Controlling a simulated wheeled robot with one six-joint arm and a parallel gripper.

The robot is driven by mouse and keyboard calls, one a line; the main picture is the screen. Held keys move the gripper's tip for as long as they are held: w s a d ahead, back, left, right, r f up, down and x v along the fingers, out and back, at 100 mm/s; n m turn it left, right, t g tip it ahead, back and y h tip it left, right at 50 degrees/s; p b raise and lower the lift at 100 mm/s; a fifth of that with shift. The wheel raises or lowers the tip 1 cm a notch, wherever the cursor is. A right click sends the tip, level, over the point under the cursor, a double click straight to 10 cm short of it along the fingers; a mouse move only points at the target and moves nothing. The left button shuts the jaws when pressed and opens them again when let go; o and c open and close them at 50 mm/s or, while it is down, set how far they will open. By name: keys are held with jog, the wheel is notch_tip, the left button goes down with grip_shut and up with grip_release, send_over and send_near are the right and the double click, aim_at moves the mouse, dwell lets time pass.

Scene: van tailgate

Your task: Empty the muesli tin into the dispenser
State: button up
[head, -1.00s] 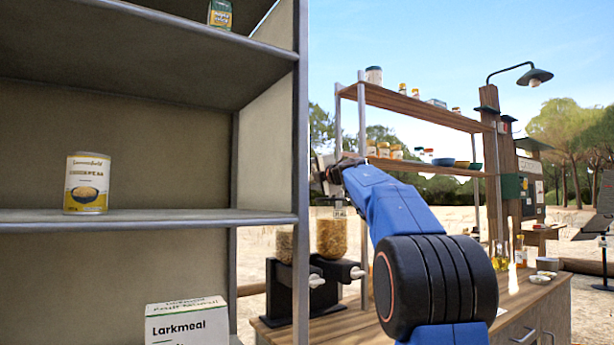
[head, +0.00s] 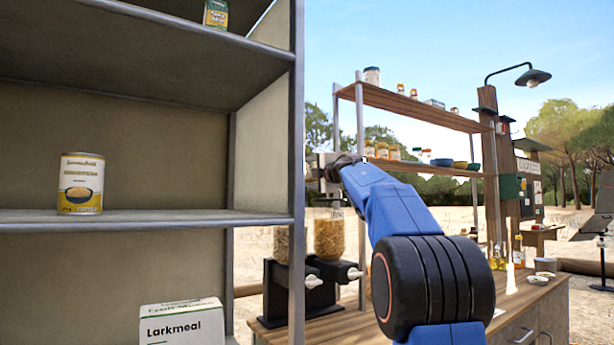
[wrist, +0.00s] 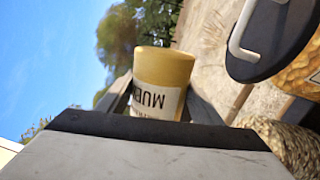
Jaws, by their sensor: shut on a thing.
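The muesli tin (wrist: 162,85), tan with a white label reading "MUE", is between the fingers of my gripper (wrist: 160,105) in the wrist view. In that sideways view its label lettering runs upside down; I cannot see into it. In the head view my gripper (head: 325,172) is at the end of the blue arm, just above the dispenser (head: 329,236), a clear container with grainy brown contents on a black stand. A second such container (head: 281,244) stands to its left, partly behind the shelf post. The wrist view shows a black dispenser lid with a grey handle (wrist: 262,45), apart from the tin.
A metal shelf unit (head: 150,221) fills the left, holding a yellow-and-white can (head: 81,184) and a Larkmeal box (head: 183,322). Its upright post (head: 297,150) stands close left of my gripper. A rack (head: 420,106) with jars and bowls rises behind the wooden counter (head: 530,290).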

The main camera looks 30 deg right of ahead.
jog(key=m, duration=0.1)
jog(key=d+m, duration=0.1)
jog(key=r+m, duration=0.1)
jog(key=m, duration=0.1)
jog(key=shift+s+d+h, duration=0.1)
jog(key=shift+d+h, duration=0.15)
jog(key=shift+h, duration=0.05)
jog(key=d+m, duration=0.2)
jog(key=m, duration=0.1)
jog(key=d+m, duration=0.1)
jog(key=shift+r+m+h, duration=0.3)
jog(key=shift+m, duration=0.1)
jog(key=m, duration=0.1)
jog(key=f+m, duration=0.1)
jog(key=m, duration=0.1)
jog(key=a+m+g, duration=0.1)
jog(key=m, duration=0.1)
jog(key=shift+f, duration=0.4)
jog(key=m, duration=0.2)
jog(key=a+f+m, duration=0.1)
jog(key=m, duration=0.1)
jog(key=f+m, duration=0.1)
jog(key=m, duration=0.1)
jog(key=shift+a+g, duration=0.15)
jog(key=shift+g, duration=0.15)
